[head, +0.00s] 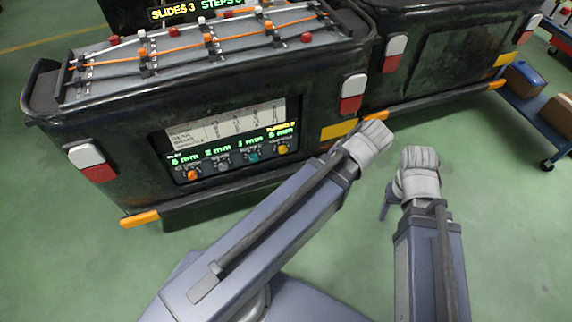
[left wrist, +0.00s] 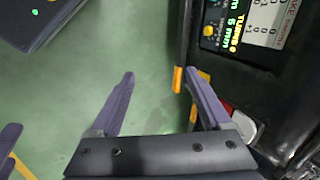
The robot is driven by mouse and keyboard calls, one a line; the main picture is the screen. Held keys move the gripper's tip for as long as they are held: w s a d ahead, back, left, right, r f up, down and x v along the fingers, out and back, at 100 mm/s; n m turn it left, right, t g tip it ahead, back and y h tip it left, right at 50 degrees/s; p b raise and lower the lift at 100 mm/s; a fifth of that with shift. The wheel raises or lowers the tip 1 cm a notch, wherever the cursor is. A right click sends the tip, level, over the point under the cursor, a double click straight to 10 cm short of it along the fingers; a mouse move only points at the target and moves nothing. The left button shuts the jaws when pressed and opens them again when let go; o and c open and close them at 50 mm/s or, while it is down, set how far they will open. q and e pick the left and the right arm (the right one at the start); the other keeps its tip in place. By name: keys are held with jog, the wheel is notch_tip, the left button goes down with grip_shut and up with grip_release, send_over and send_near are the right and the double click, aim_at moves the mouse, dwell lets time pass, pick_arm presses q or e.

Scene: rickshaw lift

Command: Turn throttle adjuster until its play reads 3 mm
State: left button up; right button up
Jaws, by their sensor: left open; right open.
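A black panel (head: 164,146) on the rickshaw's side carries adjuster knobs in a row: orange (head: 192,175), grey (head: 222,167), teal (head: 253,157) and yellow (head: 283,149). Green readouts above them seem to say 5, 2, 1 and 5 mm; the knob names are too small to read, so I cannot tell which is the throttle. My left gripper (left wrist: 159,74) is open and empty, apart from the panel; the yellow knob (left wrist: 210,30) shows at the top of the left wrist view. My right gripper (head: 386,202) is open over the floor, right of the panel, its fingers mostly hidden.
The rickshaw's black body (head: 120,125) has orange bumper strips (head: 140,219) and red-white lamps (head: 354,94). Cables and clamps lie on the grey top (head: 200,45). A cart with a blue item (head: 525,76) stands far right. Green floor (head: 350,255) is clear.

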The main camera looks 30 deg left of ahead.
pick_arm(q)
jog(key=w+a+f+m+t+y+b, duration=0.1)
jog(key=w+a+f+m+b, duration=0.1)
jog(key=w+a+f+b, duration=0.3)
jog(key=a+f+m+t+y+b, duration=0.1)
jog(key=a+f+y+b, duration=0.1)
jog(key=f+b, duration=0.45)
jog(key=m+t+y+b, duration=0.7)
jog(key=m+b, duration=0.9)
jog(key=b, duration=2.8)
send_near(283, 151)
jog(key=shift+w+a+f, duration=0.2)
jog(key=shift+w+a, duration=0.15)
jog(key=shift+a, duration=0.1)
jog(key=x, duration=0.7)
jog(key=shift+w+a+r, duration=0.1)
jog(key=shift+w+a, duration=0.1)
jog(key=shift+w, duration=0.15)
grip_shut()
